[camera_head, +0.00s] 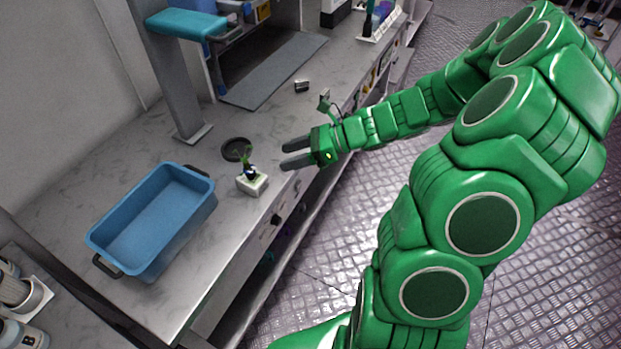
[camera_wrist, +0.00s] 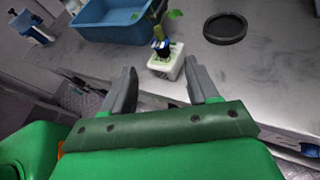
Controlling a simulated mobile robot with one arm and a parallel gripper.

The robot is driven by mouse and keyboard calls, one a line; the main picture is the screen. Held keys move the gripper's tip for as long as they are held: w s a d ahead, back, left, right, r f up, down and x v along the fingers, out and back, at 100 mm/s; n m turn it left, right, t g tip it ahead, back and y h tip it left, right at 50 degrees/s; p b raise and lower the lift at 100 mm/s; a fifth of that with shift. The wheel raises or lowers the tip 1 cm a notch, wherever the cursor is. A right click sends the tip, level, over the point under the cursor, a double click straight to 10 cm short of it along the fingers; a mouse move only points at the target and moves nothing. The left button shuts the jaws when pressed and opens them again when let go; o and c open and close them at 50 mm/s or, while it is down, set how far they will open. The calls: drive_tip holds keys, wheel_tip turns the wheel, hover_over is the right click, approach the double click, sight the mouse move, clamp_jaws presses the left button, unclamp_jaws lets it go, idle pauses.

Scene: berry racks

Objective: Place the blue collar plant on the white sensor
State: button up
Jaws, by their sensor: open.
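The blue collar plant (camera_head: 249,171) is a small green seedling with a dark blue collar. It stands on the white sensor (camera_head: 252,186), a small white block near the front edge of the bench. In the wrist view the plant (camera_wrist: 160,46) leans slightly, with its collar at the top of the white sensor (camera_wrist: 166,67). My gripper (camera_head: 284,155) is open and empty, to the right of the plant and apart from it. In the wrist view my gripper (camera_wrist: 164,80) has its two fingers spread, with the sensor and plant beyond the gap between them.
A blue tray (camera_head: 186,234) stands on the bench left of the sensor. A dark round dish (camera_head: 236,149) lies behind the plant. A small dark block (camera_head: 302,86) and a grey mat (camera_head: 275,70) are farther back. Bare bench lies between the dish and the mat.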

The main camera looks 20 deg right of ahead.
drive_tip(key=s+a+r+n+g+h, duration=0.3)
drive_tip(key=s+a+n, duration=0.1)
drive_tip(key=s+n, duration=0.35)
drive_tip(key=s+a+r+n+g+h, duration=0.2)
drive_tip(key=s+a+r+n+g, duration=0.15)
drive_tip(key=s+n, duration=0.35)
drive_tip(key=s+d+r+n+h, duration=0.2)
drive_tip(key=s+d+n+h, duration=0.2)
drive_tip(key=s, duration=0.3)
drive_tip(key=s+d+r+n+t+h, duration=0.1)
drive_tip(key=s+d+r+n+h, duration=0.2)
drive_tip(key=s, duration=0.5)
drive_tip(key=shift+d+r+n+h, duration=0.15)
drive_tip(key=shift+d+n+h, duration=0.45)
drive_tip(key=shift+d, duration=0.45)
